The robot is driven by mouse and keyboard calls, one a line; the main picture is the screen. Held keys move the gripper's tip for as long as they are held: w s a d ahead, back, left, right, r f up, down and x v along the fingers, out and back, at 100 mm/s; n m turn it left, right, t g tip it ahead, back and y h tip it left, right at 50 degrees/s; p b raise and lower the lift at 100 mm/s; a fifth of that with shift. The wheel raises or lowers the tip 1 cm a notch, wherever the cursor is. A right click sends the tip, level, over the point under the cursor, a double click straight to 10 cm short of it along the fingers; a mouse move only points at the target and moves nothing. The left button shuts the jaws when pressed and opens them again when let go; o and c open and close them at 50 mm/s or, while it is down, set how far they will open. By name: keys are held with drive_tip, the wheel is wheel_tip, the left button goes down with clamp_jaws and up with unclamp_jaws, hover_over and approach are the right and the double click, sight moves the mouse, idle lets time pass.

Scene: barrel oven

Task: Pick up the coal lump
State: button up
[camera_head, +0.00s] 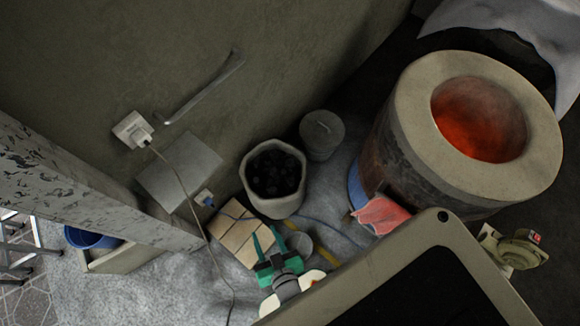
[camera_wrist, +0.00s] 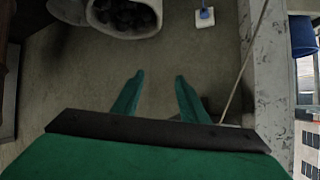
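Dark coal lumps (camera_head: 276,174) fill a pale bucket (camera_head: 280,207) on the floor by the wall. In the wrist view the coal (camera_wrist: 124,14) shows at the top edge, inside the bucket (camera_wrist: 133,34). I cannot single out one lump. My green gripper (camera_head: 264,238) is below and slightly left of the bucket in the head view, above a stack of wooden blocks. In the wrist view its two fingers (camera_wrist: 154,77) are spread apart with nothing between them.
The barrel oven (camera_head: 400,150) glows red inside on the right. A grey lidded can (camera_head: 322,140) stands beside the bucket. Wooden blocks (camera_head: 234,220) lie in front. A red cloth (camera_head: 380,214) hangs near the oven. A cable (camera_head: 190,200) runs down from a wall socket (camera_head: 132,130).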

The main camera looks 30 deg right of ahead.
drive_tip(key=w+d+f+m+g+h, duration=0.1)
drive_tip(key=w+d+f, duration=0.15)
drive_tip(key=f, duration=0.25)
drive_tip(key=w+d+f+m+g, duration=0.2)
drive_tip(key=w+f, duration=0.1)
drive_tip(key=f, duration=0.2)
drive_tip(key=m+g, duration=0.6)
drive_tip(key=g, duration=0.1)
approach(291, 181)
drive_tip(key=f, duration=0.2)
drive_tip(key=w+d+f, duration=0.1)
drive_tip(key=shift+w+f+m+h, duration=0.1)
drive_tip(key=shift+f+m+h, duration=0.2)
drive_tip(key=shift+h, duration=0.1)
drive_tip(key=shift+a+x, duration=0.15)
drive_tip(key=shift+x, duration=1.3)
drive_tip(key=shift+a+x, duration=0.15)
drive_tip(key=shift+x, duration=1.3)
drive_tip(key=shift+f, duration=0.1)
drive_tip(key=shift+c, duration=0.4)
drive_tip(key=c, duration=0.7)
